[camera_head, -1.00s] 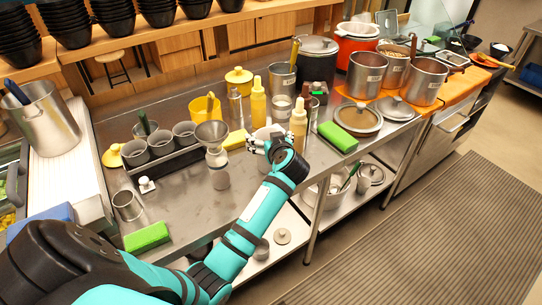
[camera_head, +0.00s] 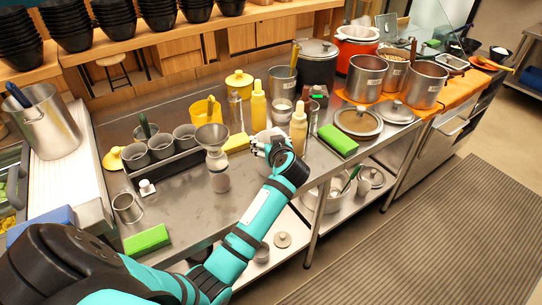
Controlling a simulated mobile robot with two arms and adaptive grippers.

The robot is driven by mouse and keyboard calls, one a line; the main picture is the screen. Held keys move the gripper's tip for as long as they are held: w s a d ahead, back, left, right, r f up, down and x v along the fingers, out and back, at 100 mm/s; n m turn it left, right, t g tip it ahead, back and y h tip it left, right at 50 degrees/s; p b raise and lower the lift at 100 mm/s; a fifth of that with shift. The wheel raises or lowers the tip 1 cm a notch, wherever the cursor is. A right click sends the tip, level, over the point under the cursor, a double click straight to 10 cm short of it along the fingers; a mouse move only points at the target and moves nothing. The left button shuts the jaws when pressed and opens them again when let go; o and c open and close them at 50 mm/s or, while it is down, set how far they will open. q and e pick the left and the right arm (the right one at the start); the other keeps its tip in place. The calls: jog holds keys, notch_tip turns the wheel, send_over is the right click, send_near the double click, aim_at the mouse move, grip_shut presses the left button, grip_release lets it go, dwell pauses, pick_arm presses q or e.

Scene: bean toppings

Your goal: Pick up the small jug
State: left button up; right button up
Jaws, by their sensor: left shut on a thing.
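My left gripper (camera_head: 266,149) is at the middle of the steel counter, near its front edge. It is shut on a pale grey vessel, which looks like the small jug (camera_head: 262,134). My gripper and wrist cover much of the jug, so its handle and base are hidden. I cannot tell whether it touches the counter. My right gripper is out of view.
A tan squeeze bottle (camera_head: 298,130) stands close to the right of the gripper. A yellow sponge (camera_head: 236,143) and a bottle with a funnel (camera_head: 217,165) are to the left. A green sponge (camera_head: 338,140) lies right.

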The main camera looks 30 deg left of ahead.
pick_arm(q)
jog(key=shift+r, duration=0.15)
jog(key=shift+r, duration=0.3)
jog(key=s+b+v, duration=0.1)
jog(key=v, duration=0.7)
jog(key=s+a+f+b+v, duration=0.1)
jog(key=v, duration=0.7)
jog(key=shift+s+a+f, duration=0.2)
jog(key=shift+s+f, duration=0.1)
jog(key=shift+s, duration=0.1)
